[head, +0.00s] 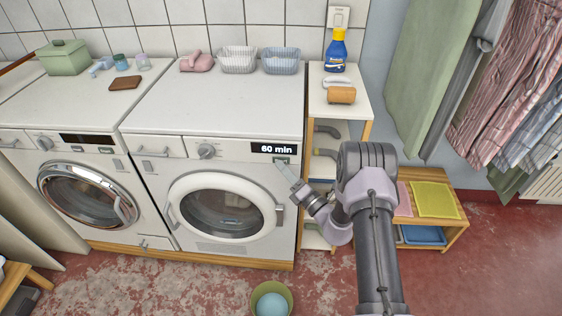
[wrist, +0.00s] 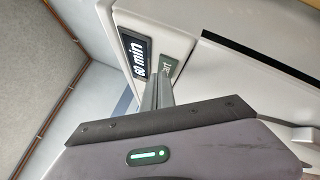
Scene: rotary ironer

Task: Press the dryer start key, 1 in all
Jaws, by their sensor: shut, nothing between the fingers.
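The dryer (head: 230,150) is the right of two white machines in the head view. Its display (head: 273,148) reads "60 min" and also shows in the wrist view (wrist: 137,55). The start key (head: 283,160) is a small greenish key just below the display. In the wrist view the key (wrist: 168,66) shows part of its label, with the fingertips close to it and covering some of it. My gripper (head: 281,168) is shut and empty, its tips at the key. I cannot tell whether they touch it.
The washer (head: 85,150) stands left of the dryer. A narrow shelf (head: 350,104) with a blue bottle (head: 336,52) stands to the right. A green bucket (head: 270,300) holding a blue ball is on the floor in front. A low wooden bench (head: 457,233) is at the right.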

